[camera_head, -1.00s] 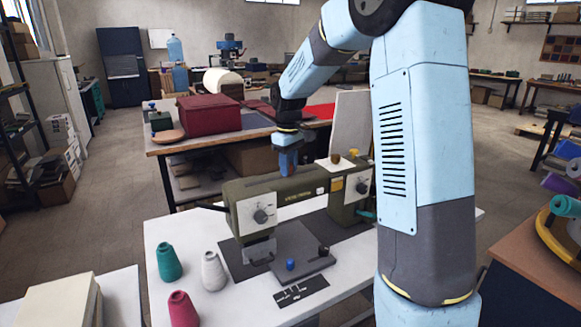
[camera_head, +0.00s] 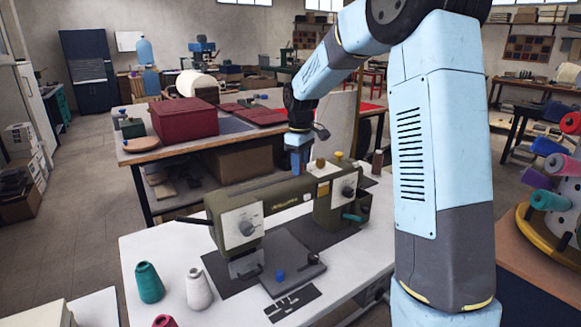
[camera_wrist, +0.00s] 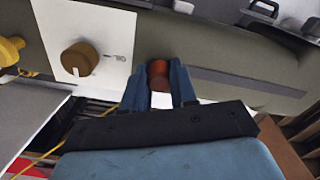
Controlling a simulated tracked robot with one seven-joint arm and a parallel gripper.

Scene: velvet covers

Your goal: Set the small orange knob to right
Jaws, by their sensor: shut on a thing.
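The small orange knob (camera_wrist: 158,70) stands on the olive sewing machine (camera_head: 270,198) and shows between my fingers in the wrist view. My gripper (camera_wrist: 157,80) is shut on it, one blue finger on each side. In the head view my gripper (camera_head: 297,168) points down at the machine's top, and the small knob is hidden there. A larger brown knob (camera_wrist: 78,58) with a pale pointer mark sits on a white plate to the left in the wrist view; it also shows in the head view (camera_head: 321,163). The small knob's setting cannot be read.
A yellow part (camera_wrist: 10,50) sits left of the white plate. Teal (camera_head: 149,283) and white (camera_head: 199,288) thread cones stand on the white table (camera_head: 165,245). Dials face the front of the machine (camera_head: 246,228). A table with a red box (camera_head: 183,118) is behind.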

